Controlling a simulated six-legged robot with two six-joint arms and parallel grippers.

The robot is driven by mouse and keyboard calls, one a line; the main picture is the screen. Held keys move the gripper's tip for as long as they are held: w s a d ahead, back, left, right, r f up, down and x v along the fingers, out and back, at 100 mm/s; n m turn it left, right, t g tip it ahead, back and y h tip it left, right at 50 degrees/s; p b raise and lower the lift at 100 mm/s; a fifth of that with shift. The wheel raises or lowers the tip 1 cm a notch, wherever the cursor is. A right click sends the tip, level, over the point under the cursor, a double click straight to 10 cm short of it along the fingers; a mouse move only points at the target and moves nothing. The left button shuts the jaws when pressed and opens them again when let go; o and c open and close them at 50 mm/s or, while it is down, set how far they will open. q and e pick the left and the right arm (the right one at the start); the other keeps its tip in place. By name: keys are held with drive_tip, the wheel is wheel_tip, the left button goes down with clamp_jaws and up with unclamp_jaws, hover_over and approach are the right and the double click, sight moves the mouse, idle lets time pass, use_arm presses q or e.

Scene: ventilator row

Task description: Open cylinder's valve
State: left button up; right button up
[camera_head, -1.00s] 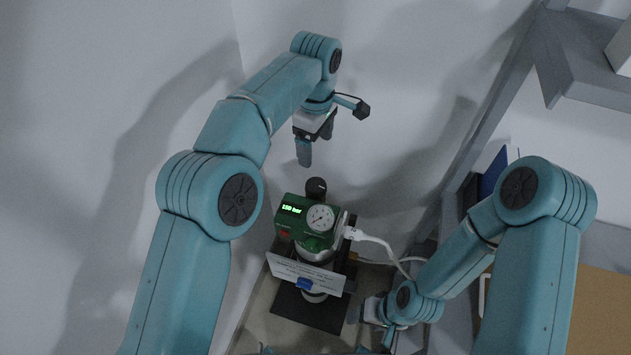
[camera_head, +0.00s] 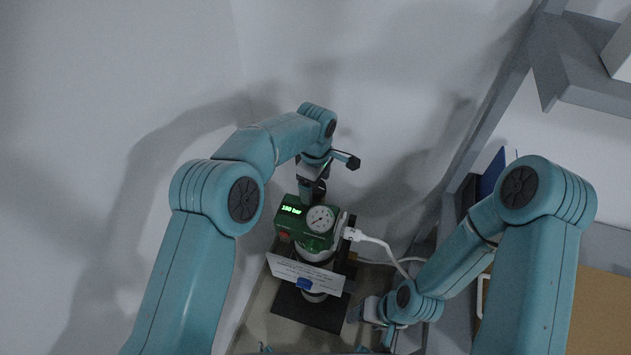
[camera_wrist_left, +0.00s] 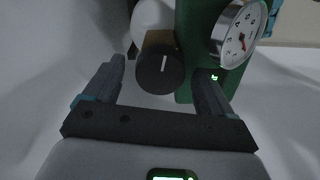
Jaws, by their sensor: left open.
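The cylinder's green valve head (camera_head: 291,222) carries a lit "150 bar" display and a round white gauge (camera_head: 320,219). In the left wrist view, the black valve knob (camera_wrist_left: 160,66) with a white line shows on a brassy collar, beside the green housing (camera_wrist_left: 196,30) and the gauge (camera_wrist_left: 239,33). My left gripper (camera_head: 308,192) is just above and behind the valve head in the head view. In the wrist view its open fingers (camera_wrist_left: 160,74) are on either side of the knob, with gaps visible. My right gripper (camera_head: 368,310) is low, right of the cylinder; its jaws are unclear.
A white plug and cable (camera_head: 370,240) run from the valve head's right side. A tilted white label card (camera_head: 305,273) with a blue clip hangs in front of the cylinder. A dark base plate (camera_head: 310,310) lies below. Walls stand close behind and left; a grey shelf (camera_head: 575,65) is upper right.

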use_arm(q)
drive_tip(key=c, duration=1.1)
drive_tip(key=shift+m, duration=0.3)
drive_tip(key=m+b, duration=0.1)
drive_tip(key=m, duration=0.1)
drive_tip(key=shift+m+b, duration=0.7)
drive_tip(key=shift+m, duration=0.9)
drive_tip(key=shift+r+m, duration=0.15)
drive_tip(key=shift+m, duration=1.45)
drive_tip(key=o, duration=1.1)
